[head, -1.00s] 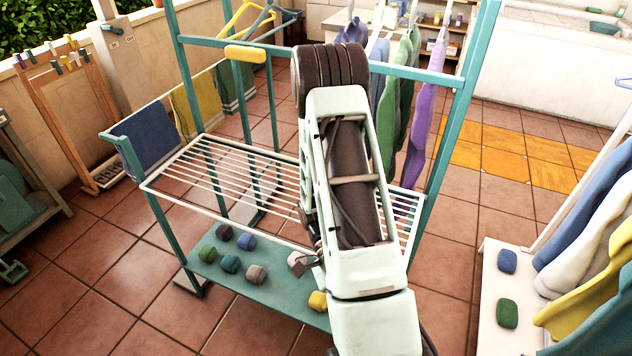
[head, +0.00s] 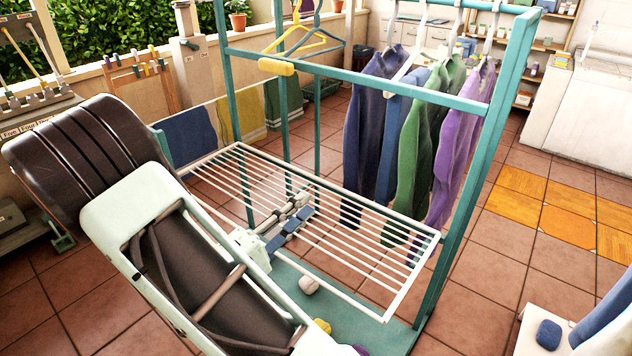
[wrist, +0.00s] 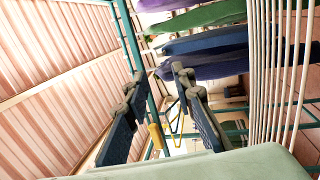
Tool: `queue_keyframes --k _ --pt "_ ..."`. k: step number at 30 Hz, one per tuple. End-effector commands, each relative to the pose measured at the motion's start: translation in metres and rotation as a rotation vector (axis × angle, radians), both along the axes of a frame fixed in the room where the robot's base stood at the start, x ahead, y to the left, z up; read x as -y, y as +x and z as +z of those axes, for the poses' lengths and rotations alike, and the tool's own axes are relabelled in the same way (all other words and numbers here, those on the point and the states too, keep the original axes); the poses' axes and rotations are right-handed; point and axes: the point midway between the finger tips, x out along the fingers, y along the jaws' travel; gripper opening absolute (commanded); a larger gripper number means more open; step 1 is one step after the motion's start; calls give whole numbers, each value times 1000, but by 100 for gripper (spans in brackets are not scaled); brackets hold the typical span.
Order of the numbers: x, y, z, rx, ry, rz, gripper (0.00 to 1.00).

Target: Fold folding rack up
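The folding rack (head: 355,250) is a white wire shelf that lies flat, folded out from a teal frame (head: 470,160). My gripper (head: 307,203) shows over the middle of the wires in the head view, with its fingers apart and nothing between them. In the wrist view, my gripper (wrist: 158,76) is also open, and the rack's white wires (wrist: 280,70) run along the right side, clear of the fingers. A yellow grip (head: 276,67) sits on the upper teal bar, away from my gripper. My arm hides the rack's near left part.
Blue, green and purple garments (head: 415,140) hang behind the rack. Yellow and teal hangers (head: 305,38) hang at the back left. Towels (head: 240,115) hang at the left end. A lower teal shelf (head: 290,285) holds small coloured lumps. Tiled floor is open at right.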

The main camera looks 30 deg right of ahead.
Motion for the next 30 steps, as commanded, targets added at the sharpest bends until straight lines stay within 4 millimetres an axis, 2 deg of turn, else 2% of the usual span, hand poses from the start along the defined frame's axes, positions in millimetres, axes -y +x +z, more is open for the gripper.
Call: queue_keyframes --k 3,7,21,25,30 --pt "-12 12 3 9 -13 66 24" --pt "-9 17 7 14 -17 81 24" --pt "67 42 24 13 -16 77 24" --pt "79 47 26 13 -15 78 24" --pt "85 49 27 12 -15 80 24"
